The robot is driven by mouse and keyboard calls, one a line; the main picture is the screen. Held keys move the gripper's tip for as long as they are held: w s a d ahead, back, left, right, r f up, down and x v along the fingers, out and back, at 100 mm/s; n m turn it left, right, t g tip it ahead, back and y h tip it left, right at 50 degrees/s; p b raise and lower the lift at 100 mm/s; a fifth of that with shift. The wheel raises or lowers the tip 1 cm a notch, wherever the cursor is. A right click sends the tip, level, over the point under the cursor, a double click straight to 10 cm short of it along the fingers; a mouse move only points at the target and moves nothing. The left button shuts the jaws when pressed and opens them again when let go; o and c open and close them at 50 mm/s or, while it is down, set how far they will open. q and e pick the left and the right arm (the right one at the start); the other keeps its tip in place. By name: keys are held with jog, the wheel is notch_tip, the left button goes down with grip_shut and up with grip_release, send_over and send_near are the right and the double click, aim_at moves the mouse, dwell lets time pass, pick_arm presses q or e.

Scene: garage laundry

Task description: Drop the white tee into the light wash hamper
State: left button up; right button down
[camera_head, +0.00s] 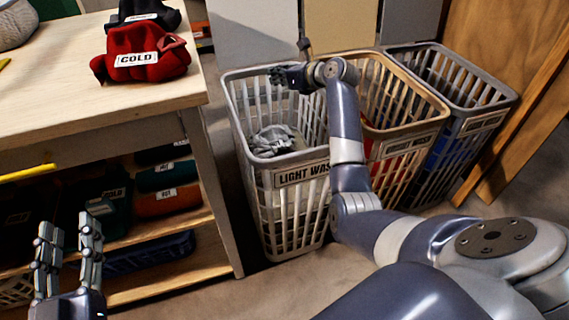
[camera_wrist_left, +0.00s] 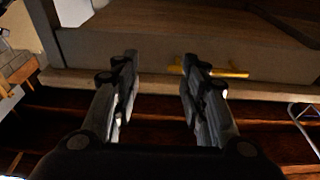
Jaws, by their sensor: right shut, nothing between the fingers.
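The light wash hamper (camera_head: 239,118) is a white slatted basket with a "LIGHT WAS…" label, its end hidden by my right arm. Crumpled pale grey-white cloth (camera_head: 277,140) lies inside it, below the rim; I cannot tell whether this is the white tee. My right gripper (camera_head: 281,76) is shut and empty over the back of this hamper, near its rim. My left gripper (camera_head: 68,246) is open and empty, low at the left in front of the workbench shelves. In the left wrist view its fingers (camera_wrist_left: 158,85) stand apart with nothing between them.
A tan hamper (camera_head: 437,104) and a dark grey hamper (camera_head: 507,98) stand to the right, close together. The wooden workbench (camera_head: 60,100) at left carries a red "COLD" bundle (camera_head: 145,55) and a dark bundle (camera_head: 140,15). Folded dark and orange items fill its shelves. Bare floor shows in front.

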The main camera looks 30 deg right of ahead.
pick_arm(q)
jog(key=s+r+t+h+b, duration=0.2)
jog(key=s+r+t, duration=0.3)
jog(key=r, duration=0.4)
jog(key=shift+r+t, duration=0.25)
jog(key=shift+t, duration=0.25)
pick_arm(e)
jog(key=shift+f, duration=0.65)
jog(key=c, duration=2.4)
grip_release()
jog(key=c, duration=1.9)
grip_release()
jog(key=shift+s, duration=0.15)
jog(key=v, duration=1.1)
jog(key=shift+s+r, duration=0.15)
jog(key=shift+s, duration=0.2)
